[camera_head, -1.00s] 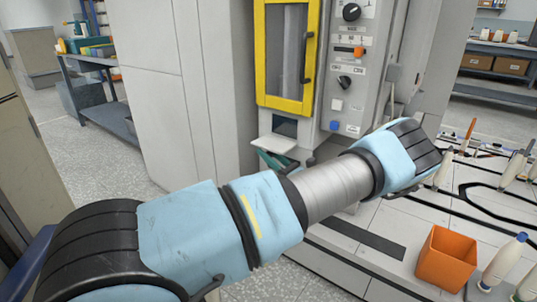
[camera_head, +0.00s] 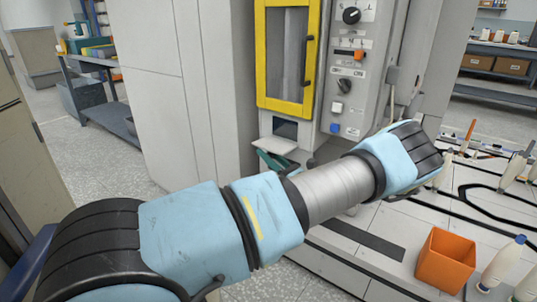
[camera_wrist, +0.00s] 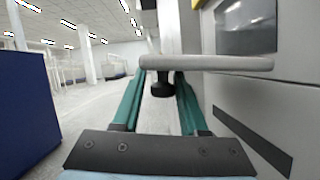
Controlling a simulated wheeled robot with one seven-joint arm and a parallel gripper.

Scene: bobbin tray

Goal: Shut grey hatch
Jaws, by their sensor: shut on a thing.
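The grey hatch (camera_head: 277,144) is a light grey flap that stands out flat below the yellow-framed door, under a dark opening (camera_head: 286,128). In the wrist view the hatch (camera_wrist: 205,63) runs edge-on across the picture, with a black knob (camera_wrist: 162,90) beneath it. My gripper (camera_wrist: 161,82) has teal fingers on both sides of this knob and is shut on it. In the head view my gripper (camera_head: 272,160) shows just under the flap, partly hidden by my arm.
The yellow-framed door (camera_head: 286,60) is above, with a control panel (camera_head: 348,75) to its right. An orange bin (camera_head: 446,262) and several bobbins stand on the bench at lower right. A blue-grey bench (camera_head: 108,110) is at far left. Open floor lies left of the machine.

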